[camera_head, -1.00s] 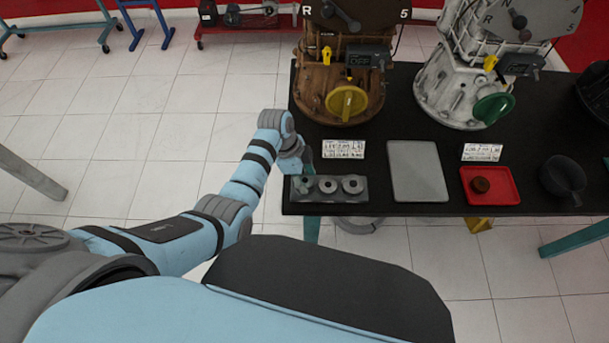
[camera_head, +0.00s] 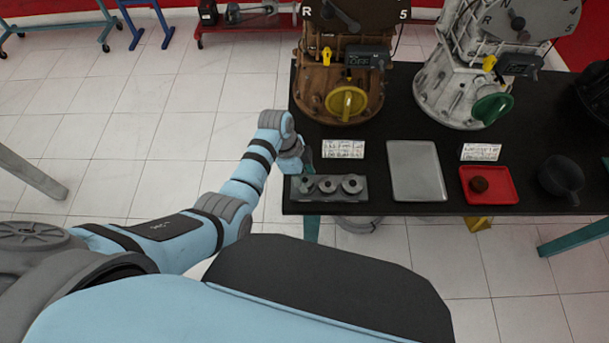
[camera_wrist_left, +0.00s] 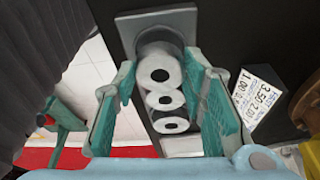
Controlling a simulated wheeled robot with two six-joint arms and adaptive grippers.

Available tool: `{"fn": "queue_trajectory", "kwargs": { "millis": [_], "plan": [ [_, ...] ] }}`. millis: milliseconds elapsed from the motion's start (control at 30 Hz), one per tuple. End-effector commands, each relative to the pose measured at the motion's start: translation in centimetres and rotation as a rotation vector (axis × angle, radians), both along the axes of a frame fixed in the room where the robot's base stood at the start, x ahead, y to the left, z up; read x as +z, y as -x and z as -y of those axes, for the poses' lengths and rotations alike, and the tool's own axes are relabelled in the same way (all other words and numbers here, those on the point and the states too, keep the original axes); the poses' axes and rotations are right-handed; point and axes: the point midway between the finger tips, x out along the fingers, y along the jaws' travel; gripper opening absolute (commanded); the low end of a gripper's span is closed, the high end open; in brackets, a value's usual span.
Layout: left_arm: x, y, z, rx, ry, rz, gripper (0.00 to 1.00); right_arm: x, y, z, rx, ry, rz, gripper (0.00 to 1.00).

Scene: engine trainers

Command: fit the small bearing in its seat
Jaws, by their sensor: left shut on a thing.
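A grey block (camera_head: 361,198) lies at the table's front left and bears ring-shaped bearings. The middle bearing (camera_head: 328,185) and right bearing (camera_head: 352,185) sit on it. My left gripper (camera_head: 305,160) is at the block's left end, its fingers partly hidden by the wrist. In the left wrist view its two teal fingers (camera_wrist_left: 160,72) are on either side of the nearest ring, which I take for the small bearing (camera_wrist_left: 160,84), and are shut on it. I cannot tell whether it is lifted clear of the block. I cannot make out the seat. My right gripper is out of view.
A bare grey plate (camera_head: 415,172) lies right of the block. A red tray (camera_head: 500,198) holds a brown round part (camera_head: 480,184). A brown engine trainer (camera_head: 340,100) and a white one (camera_head: 450,90) stand behind. Two printed cards (camera_head: 343,149) (camera_head: 481,152) lie before them.

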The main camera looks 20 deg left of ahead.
Motion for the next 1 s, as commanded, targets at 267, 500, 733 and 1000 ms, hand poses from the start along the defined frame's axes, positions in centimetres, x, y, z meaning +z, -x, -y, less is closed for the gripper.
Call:
{"fn": "queue_trajectory", "kwargs": {
  "millis": [267, 500, 733, 1000],
  "plan": [
    [0.2, 0.0, 0.0, 0.0, 0.0, 0.001, 0.06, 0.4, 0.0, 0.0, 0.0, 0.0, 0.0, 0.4],
    [0.0, 0.0, 0.0, 0.0, 0.0, 0.001, 0.06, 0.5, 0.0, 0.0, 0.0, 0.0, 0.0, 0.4],
    [-0.3, 0.0, 0.0, 0.0, 0.0, 0.0, 0.06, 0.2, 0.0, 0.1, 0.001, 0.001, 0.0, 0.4],
    [-0.9, 0.0, 0.0, 0.0, 0.0, 0.0, 0.06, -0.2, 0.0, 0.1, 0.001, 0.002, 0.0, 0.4]
  ]
}}
